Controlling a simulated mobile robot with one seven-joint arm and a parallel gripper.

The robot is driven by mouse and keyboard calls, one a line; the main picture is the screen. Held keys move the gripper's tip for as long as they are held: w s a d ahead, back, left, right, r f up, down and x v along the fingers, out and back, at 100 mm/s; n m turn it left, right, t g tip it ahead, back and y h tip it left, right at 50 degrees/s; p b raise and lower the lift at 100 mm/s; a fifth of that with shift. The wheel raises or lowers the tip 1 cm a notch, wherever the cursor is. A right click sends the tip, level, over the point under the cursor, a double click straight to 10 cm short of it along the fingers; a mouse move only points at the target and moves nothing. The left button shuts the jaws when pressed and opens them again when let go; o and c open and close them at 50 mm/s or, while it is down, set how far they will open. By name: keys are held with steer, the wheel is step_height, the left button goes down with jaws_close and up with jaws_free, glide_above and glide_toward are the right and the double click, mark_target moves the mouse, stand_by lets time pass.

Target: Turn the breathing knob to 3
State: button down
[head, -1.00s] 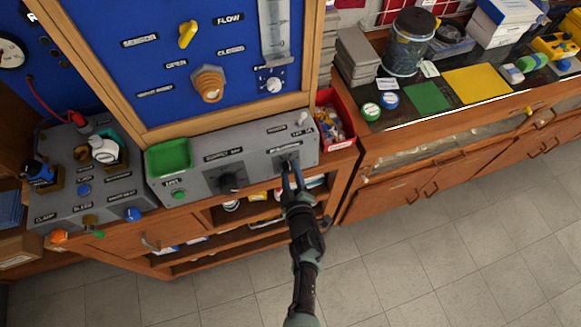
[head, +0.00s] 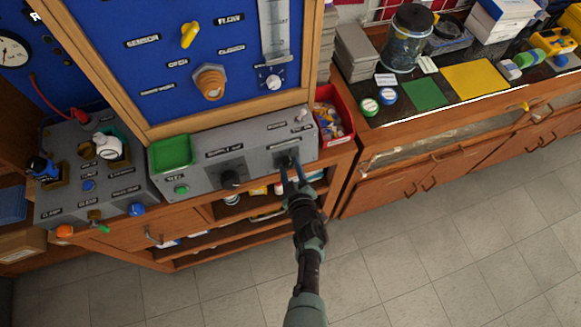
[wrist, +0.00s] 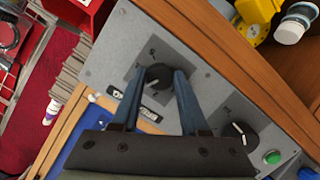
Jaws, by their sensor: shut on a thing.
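The breathing knob (wrist: 158,77) is a dark round knob with a light pointer mark, on the grey sloped panel (head: 265,140). My gripper (wrist: 156,80) has its two blue-grey fingers on either side of this knob and is shut on it. In the head view my gripper (head: 288,163) reaches up to the right part of the panel, and its fingers partly hide the knob. The label beside the knob is partly covered by a finger. The scale marks around it are too small to read.
A second dark knob (head: 231,179) sits to the left on the same panel, with a green button (head: 181,189) and a green tray (head: 171,153) further left. A red bin (head: 330,120) stands close at the right. An open shelf lies below.

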steer(key=shift+c, duration=2.1)
jaws_free()
steer(key=p+v, duration=0.6)
steer(key=v, duration=0.7)
steer(key=shift+p, duration=0.3)
